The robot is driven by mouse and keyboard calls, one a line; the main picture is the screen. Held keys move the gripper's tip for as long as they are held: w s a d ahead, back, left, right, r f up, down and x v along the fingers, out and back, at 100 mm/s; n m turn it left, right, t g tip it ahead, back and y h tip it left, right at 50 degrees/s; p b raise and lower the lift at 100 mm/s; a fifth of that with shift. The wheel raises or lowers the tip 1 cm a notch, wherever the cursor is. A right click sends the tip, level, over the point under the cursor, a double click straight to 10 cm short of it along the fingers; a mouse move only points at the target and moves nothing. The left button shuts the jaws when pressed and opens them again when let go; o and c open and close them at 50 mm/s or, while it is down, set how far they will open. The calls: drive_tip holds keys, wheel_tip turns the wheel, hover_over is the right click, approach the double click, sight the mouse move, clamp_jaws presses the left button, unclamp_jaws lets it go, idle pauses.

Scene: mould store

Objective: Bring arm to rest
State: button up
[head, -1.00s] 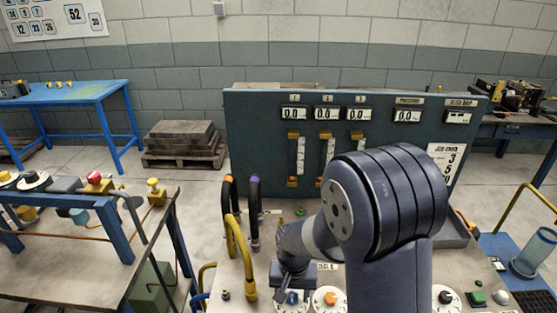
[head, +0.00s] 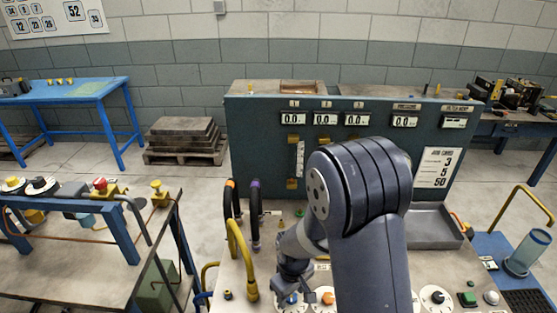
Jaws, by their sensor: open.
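My dark blue-grey arm rises over the front of the console bench in the head view, with its large rounded joint in front of the panel. My gripper (head: 285,289) hangs low at the left of the arm, just above the bench top near a blue knob (head: 291,298). Its jaws are open and it shows small, partly covered by my wrist. I see nothing held in it. The arm hides part of the upright panel (head: 262,150) and the middle of the bench.
Bent hoses, one yellow (head: 241,258) and one dark with a purple band (head: 255,215), stand close left of my gripper. A grey tray (head: 434,222) and a clear cylinder (head: 528,252) are to the right. A cluttered bench (head: 70,268) stands at left, with open floor behind it.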

drive_tip(key=shift+r, duration=0.85)
